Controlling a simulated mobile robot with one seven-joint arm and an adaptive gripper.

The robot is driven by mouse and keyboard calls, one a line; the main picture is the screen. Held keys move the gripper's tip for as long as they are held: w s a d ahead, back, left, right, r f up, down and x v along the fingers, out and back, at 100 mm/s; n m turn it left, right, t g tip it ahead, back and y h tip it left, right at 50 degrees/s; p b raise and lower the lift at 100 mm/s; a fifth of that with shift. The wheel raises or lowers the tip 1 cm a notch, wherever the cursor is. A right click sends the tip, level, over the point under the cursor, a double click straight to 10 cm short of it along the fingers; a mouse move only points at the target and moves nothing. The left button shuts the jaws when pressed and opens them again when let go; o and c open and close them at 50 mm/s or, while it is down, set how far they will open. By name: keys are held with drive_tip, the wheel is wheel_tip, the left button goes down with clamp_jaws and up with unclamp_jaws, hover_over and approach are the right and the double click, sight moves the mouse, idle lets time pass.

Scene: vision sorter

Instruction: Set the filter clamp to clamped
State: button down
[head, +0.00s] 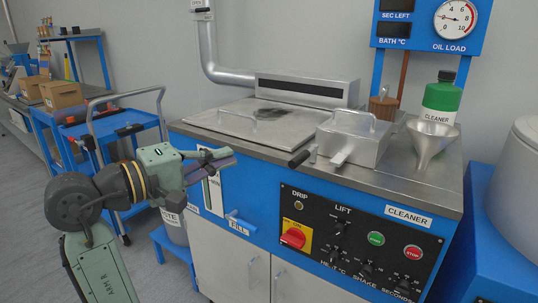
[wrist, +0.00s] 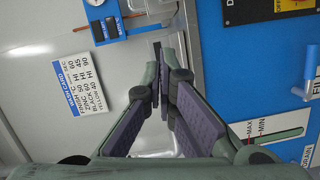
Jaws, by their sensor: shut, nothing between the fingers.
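No label reading "filter clamp" is legible. A metal box (head: 352,138) with a wire handle on its lid sits on the steel top of the cleaner. My gripper (head: 226,156) is shut and empty, left of these and by the machine's front left edge.
A flat lid (head: 235,122) lies on the steel top. A cleaner bottle (head: 442,98) and a funnel (head: 432,140) stand at the right. The front has a blue fill lever (head: 241,223) and a control panel (head: 350,245). A blue trolley (head: 120,135) stands left.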

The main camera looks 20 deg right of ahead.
drive_tip(key=shift+w+d, duration=0.1)
drive_tip(key=d+f+p, duration=0.1)
drive_tip(key=d, duration=1)
drive_tip(key=shift+w+d, duration=0.15)
drive_tip(key=shift+w, duration=0.3)
drive_tip(key=shift+f+t+p, duration=0.1)
drive_tip(key=shift+t+p, duration=0.2)
drive_tip(key=shift+p, duration=0.15)
